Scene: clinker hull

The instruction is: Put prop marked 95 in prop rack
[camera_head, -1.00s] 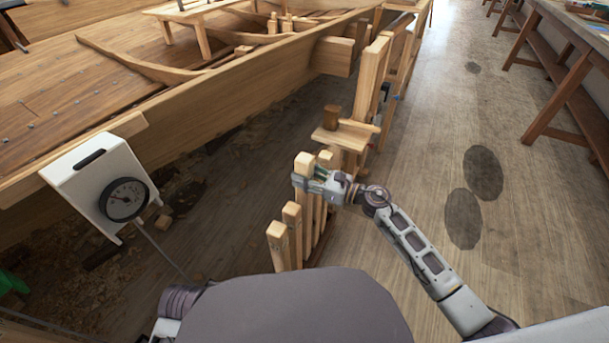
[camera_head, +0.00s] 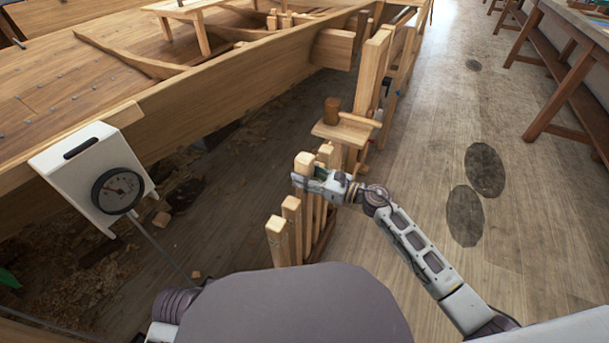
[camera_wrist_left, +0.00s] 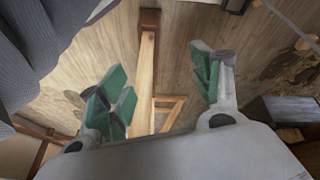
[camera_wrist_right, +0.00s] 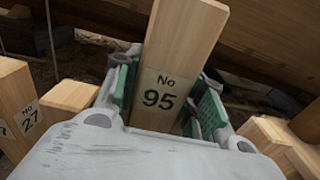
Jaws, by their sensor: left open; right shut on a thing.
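The prop marked 95 (camera_wrist_right: 165,85) is a pale square wooden post, its number facing the right wrist camera. My right gripper (camera_wrist_right: 160,95) is shut around it, green pads on both sides. In the head view, my right gripper (camera_head: 312,183) grips this upright prop (camera_head: 304,162) near its top. Its foot is hidden behind other props. Several similar props stand in a row there, seemingly the prop rack, whose frame I cannot make out clearly. My left gripper (camera_wrist_left: 158,72) is open and empty, seen only in the left wrist view.
A prop marked 27 (camera_wrist_right: 28,112) stands left of the held one. Nearer props (camera_head: 277,240) stand close in the row. The wooden hull (camera_head: 235,85) lies left, with a white gauge box (camera_head: 90,175) beside it. Open floor (camera_head: 430,130) and a workbench (camera_head: 570,75) lie right.

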